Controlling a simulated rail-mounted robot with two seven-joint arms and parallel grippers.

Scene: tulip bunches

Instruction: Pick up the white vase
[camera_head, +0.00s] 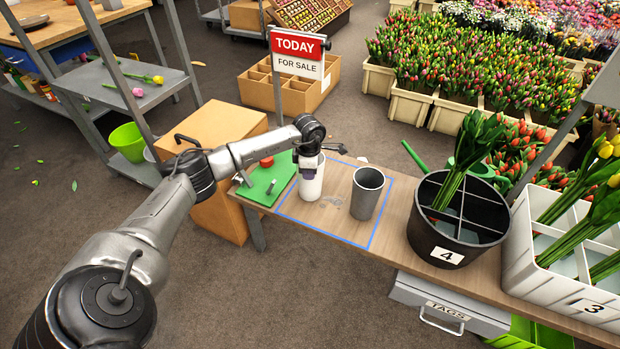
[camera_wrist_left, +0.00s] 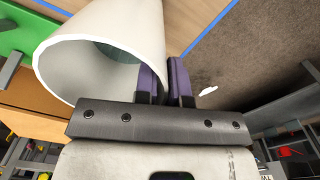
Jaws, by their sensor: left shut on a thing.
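The white vase (camera_head: 311,187) is upright inside the blue outlined area of the table, left of the grey vase (camera_head: 367,193). My left gripper (camera_head: 308,172) is at its top, shut on its rim. In the left wrist view the white vase (camera_wrist_left: 100,30) shows its open mouth, and the purple fingers of my left gripper (camera_wrist_left: 166,80) are at the wall on its right side. One finger appears to be inside the mouth and the other outside. I cannot tell whether the base touches the table. My right gripper is not in view.
A green board (camera_head: 268,183) lies left of the white vase. A black divided bucket (camera_head: 440,245) with tulips and a white crate (camera_head: 520,262) stand to the right on the table (camera_head: 395,238). A TODAY sign (camera_head: 298,50) rises behind.

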